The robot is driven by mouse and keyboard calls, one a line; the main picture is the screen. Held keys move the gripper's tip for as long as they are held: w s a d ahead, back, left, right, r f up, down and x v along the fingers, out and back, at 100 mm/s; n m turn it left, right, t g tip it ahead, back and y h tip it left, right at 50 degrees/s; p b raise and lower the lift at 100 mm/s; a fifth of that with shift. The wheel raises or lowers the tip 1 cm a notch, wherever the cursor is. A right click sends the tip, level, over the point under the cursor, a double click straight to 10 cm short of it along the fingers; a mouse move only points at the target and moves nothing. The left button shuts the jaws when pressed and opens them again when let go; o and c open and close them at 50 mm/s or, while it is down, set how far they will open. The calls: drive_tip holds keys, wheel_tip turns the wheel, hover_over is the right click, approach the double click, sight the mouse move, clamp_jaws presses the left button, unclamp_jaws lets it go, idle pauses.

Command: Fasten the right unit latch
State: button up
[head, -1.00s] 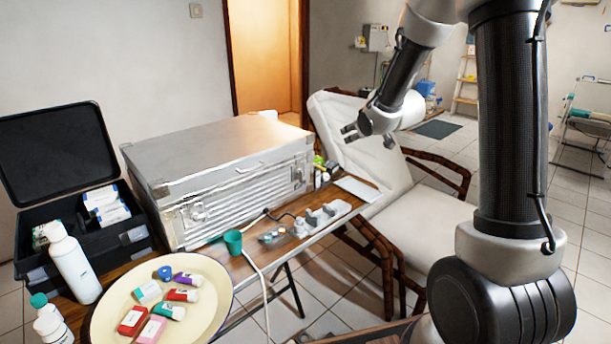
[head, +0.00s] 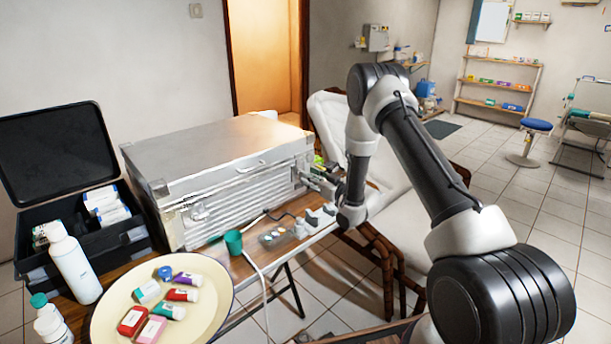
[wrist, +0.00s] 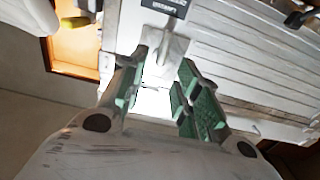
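The silver metal case unit (head: 225,160) stands closed on the table, with ribbed front panels. Its right latch is mostly hidden by my gripper in the head view. In the wrist view, a pale metal latch (wrist: 170,47) shows below a small dark label on the case's front. My gripper (head: 318,180) is at the right end of the case front. In the wrist view my gripper (wrist: 164,62) is open, its green-padded fingers pointing at the case, one on each side of the latch's lower part. I cannot tell whether they touch it. The left latch (head: 198,212) is in the head view.
A green cup (head: 233,242) and a grey holder block (head: 322,217) stand on the table before the case. A cream tray (head: 215,312) with small boxes is at the front left. A black open case (head: 90,243) stands left. The dental chair (head: 385,180) is behind my arm.

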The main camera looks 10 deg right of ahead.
drive_tip(key=shift+x, duration=1.6)
clamp_jaws()
drive_tip(key=shift+m, duration=0.3)
drive_tip(key=shift+d+f+m, duration=0.1)
drive_tip(key=shift+m, duration=2.75)
drive_tip(key=shift+d+f+m, duration=0.1)
drive_tip(key=shift+m, duration=2.8)
drive_tip(key=shift+d+f+m, duration=0.1)
drive_tip(key=shift+m, duration=2.75)
